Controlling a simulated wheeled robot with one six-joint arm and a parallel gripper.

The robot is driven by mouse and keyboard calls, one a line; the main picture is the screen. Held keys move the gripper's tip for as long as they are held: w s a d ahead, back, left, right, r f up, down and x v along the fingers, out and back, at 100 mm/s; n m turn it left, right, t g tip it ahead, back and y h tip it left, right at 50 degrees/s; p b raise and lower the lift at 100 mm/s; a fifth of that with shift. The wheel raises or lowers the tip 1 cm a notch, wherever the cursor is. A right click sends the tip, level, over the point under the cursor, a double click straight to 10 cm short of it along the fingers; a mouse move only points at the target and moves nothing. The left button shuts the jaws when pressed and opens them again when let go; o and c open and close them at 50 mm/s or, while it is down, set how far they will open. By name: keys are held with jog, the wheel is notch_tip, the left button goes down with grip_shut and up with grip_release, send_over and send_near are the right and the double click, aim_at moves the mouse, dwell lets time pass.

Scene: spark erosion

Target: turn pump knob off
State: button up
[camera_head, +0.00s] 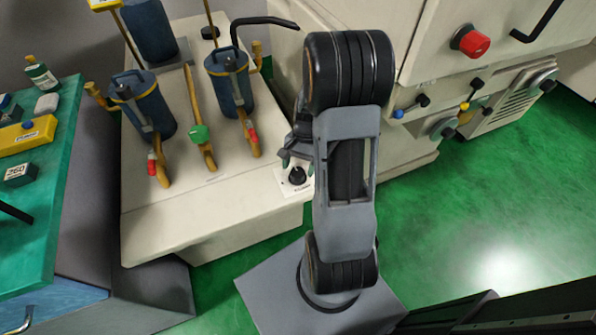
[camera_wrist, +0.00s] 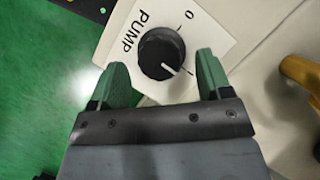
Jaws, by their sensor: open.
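The pump knob (camera_wrist: 160,50) is a round black dial on a white plate (camera_wrist: 208,27) marked PUMP and 0. Its white pointer line faces the lower right in the wrist view, away from the 0 at the upper right. The knob also shows in the head view (camera_head: 297,176), on the front corner of the cream machine top. My gripper (camera_wrist: 161,66) is open, with green fingertips on either side of the knob in the picture and a gap at each side. I cannot tell whether the tips reach down to knob height. In the head view my arm partly hides the gripper.
A yellow pipe part (camera_wrist: 300,72) is at the wrist view's right. A green-topped bench (camera_head: 62,170) is at far left. A red knob (camera_head: 470,41) is on the machine behind.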

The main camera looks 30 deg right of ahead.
jog(key=shift+x, duration=0.95)
jog(key=c, duration=0.9)
